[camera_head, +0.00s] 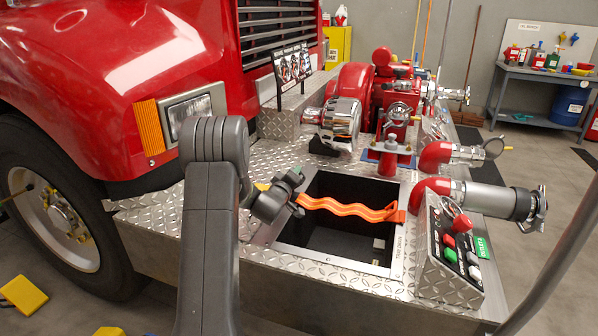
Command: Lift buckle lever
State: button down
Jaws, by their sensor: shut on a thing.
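An orange strap (350,208) with pale stripes spans the open tray (312,263) in the diamond-plate bumper. Its right end lies at the tray's right rim. My gripper (290,190) is at the strap's left end, by the tray's left rim, and is shut there. The buckle and its lever are hidden behind my gripper and wrist, so I cannot see the lever's angle. A small yellow patch (262,187) shows just left of my gripper.
Right of the tray stand a control box (452,255) with coloured buttons and a hose outlet (490,200). The red pump (390,95) is behind. The tray looks mostly empty.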

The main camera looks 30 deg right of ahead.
jog(key=shift+w+a+r+n+p, duration=0.15)
jog(key=shift+w+a+n+p, duration=0.3)
jog(key=shift+n+p, duration=0.35)
jog(key=shift+w+a+r+n+p, duration=0.15)
jog(key=shift+w+a+n+p, duration=0.25)
jog(key=shift+n, duration=0.6)
jog(key=shift+w+d, duration=0.1)
jog(key=shift+w, duration=0.05)
jog(key=c, duration=1.5)
grip_release()
jog(key=b+v, duration=0.1)
jog(key=v, duration=1.3)
jog(key=shift+d, duration=0.1)
